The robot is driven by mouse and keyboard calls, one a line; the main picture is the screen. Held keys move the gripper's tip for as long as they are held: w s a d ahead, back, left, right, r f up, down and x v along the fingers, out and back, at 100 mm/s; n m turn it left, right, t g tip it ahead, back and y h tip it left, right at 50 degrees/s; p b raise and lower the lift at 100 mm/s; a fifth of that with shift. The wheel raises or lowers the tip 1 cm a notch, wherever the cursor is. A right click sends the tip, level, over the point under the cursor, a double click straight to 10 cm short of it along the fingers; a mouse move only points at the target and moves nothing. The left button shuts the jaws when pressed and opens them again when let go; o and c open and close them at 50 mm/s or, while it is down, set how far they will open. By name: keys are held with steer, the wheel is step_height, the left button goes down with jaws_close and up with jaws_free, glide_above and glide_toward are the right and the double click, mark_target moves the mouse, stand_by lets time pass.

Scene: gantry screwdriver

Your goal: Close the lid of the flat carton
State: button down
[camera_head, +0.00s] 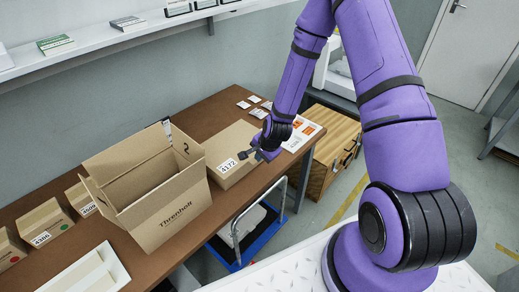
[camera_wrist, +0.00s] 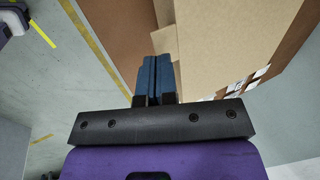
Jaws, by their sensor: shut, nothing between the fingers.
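The flat carton (camera_head: 222,146) is a low tan cardboard box with a "4172" label, on the brown table right of a taller open box. Its top looks like a plain tan surface in the head view. I cannot tell whether its lid lies fully down. In the wrist view tan cardboard (camera_wrist: 225,40) fills the space just beyond and right of the fingers. My gripper (camera_head: 246,155) is at the carton's front right, close to the label. In the wrist view my gripper (camera_wrist: 160,62) has its blue fingers together with nothing between them. Whether they touch the cardboard is unclear.
A tall open carton (camera_head: 172,215) marked "Threnholt" stands left of the flat one, flaps up. Small boxes (camera_head: 45,222) and a white tray (camera_head: 88,272) are further left. White cards (camera_head: 243,104) lie behind. A blue trolley (camera_head: 236,262) stands below the table's front edge.

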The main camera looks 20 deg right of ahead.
steer(key=shift+s+f, duration=0.1)
steer(key=shift+f, duration=0.8)
steer(key=shift+w+a+r, duration=0.15)
steer(key=shift+w+a, duration=0.1)
steer(key=shift+w, duration=0.5)
steer(key=shift+w+r, duration=0.1)
steer(key=shift+r, duration=0.35)
steer(key=s+d+r, duration=0.3)
steer(key=s+r, duration=0.5)
steer(key=shift+s+d+r, duration=0.15)
steer(key=shift+r, duration=0.1)
